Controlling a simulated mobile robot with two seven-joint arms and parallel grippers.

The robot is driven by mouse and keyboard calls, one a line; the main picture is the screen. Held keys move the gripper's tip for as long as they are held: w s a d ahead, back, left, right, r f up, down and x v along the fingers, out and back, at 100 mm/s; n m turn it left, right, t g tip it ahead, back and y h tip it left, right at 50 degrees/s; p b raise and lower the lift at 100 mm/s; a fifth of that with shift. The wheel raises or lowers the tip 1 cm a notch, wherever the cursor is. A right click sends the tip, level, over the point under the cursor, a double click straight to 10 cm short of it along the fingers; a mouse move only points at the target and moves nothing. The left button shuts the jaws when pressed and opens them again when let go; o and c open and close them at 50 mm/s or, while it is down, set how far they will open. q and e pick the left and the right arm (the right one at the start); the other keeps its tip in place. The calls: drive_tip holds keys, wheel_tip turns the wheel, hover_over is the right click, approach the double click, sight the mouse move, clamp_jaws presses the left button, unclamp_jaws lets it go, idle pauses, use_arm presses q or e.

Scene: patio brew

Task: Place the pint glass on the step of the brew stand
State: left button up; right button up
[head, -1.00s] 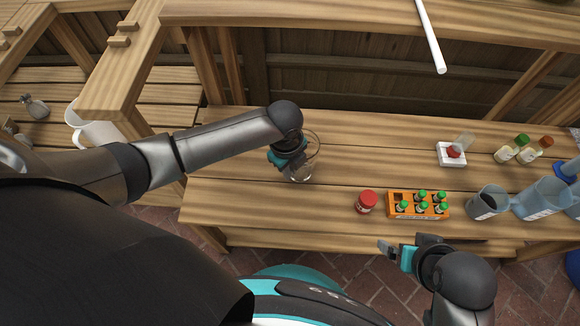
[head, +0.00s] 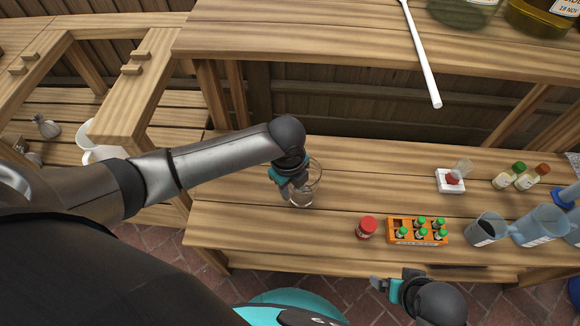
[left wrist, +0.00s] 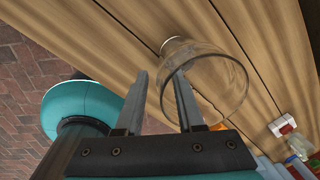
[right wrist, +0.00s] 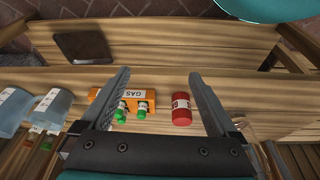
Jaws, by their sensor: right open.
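The clear pint glass (head: 314,176) is at the left part of the wooden bench (head: 240,215), and looks upright with its base at or close to the planks. My left gripper (head: 290,186) is at the glass's left side. In the left wrist view the gripper's fingers (left wrist: 162,72) are part-way apart, one overlapping the glass (left wrist: 220,75), one just outside its wall; a firm hold cannot be made out. My right gripper (right wrist: 160,75) is open and empty, off the bench's front edge. A raised wooden tier (head: 300,45) runs behind the bench; which part is the brew stand's step is unclear.
Blue jugs (head: 540,224) stand farther right. A white rod (head: 424,60) overhangs the tier's edge. Slatted wooden framing (head: 140,85) is at left.

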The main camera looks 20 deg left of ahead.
use_arm(q)
wheel_tip(320, 180, up, 8)
drive_tip(key=p, duration=0.3)
drive_tip(key=shift+s+a+p, duration=0.15)
drive_tip(key=shift+s+p, duration=0.1)
drive_tip(key=shift+p, duration=0.1)
use_arm(e)
drive_tip(key=s+d+f+g, duration=0.1)
drive_tip(key=s+f, duration=0.2)
drive_tip(key=f, duration=0.4)
drive_tip(key=shift+s+d+f, duration=0.15)
drive_tip(key=shift+s+f, duration=0.25)
use_arm(q)
drive_tip(key=shift+f, duration=0.15)
use_arm(e)
drive_tip(key=shift+s, duration=0.1)
